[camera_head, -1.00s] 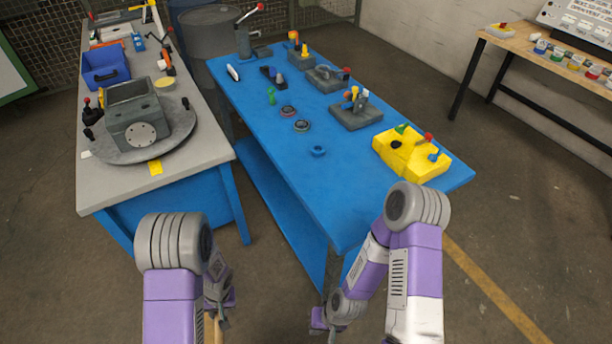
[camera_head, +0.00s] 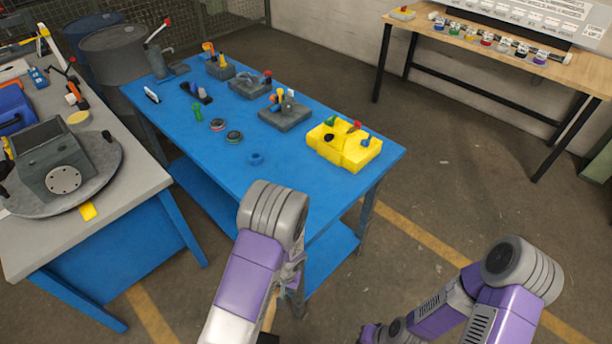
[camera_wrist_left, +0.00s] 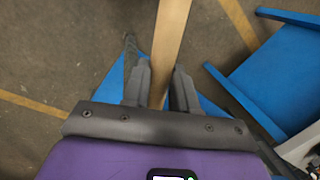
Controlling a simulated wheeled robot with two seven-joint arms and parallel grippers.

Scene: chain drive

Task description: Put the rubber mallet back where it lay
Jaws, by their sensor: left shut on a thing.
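My left gripper (camera_head: 294,286) hangs low in front of the blue table, partly hidden behind its own arm. In the left wrist view the left gripper (camera_wrist_left: 161,84) is shut on a pale wooden handle (camera_wrist_left: 170,40), taken to be the rubber mallet's. The handle runs out past the top of that view, and the mallet's head is not seen. A small tan piece of the handle (camera_head: 270,316) shows in the head view. My right gripper (camera_head: 370,333) is at the bottom edge, mostly cut off, its fingers not readable.
The blue table (camera_head: 225,172) carries several fixtures and a yellow block (camera_head: 343,146). A grey workbench (camera_head: 130,185) with a turntable (camera_head: 100,165) stands at left. A wooden bench (camera_head: 480,38) stands at the back right. Open floor lies between the blue table and that bench.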

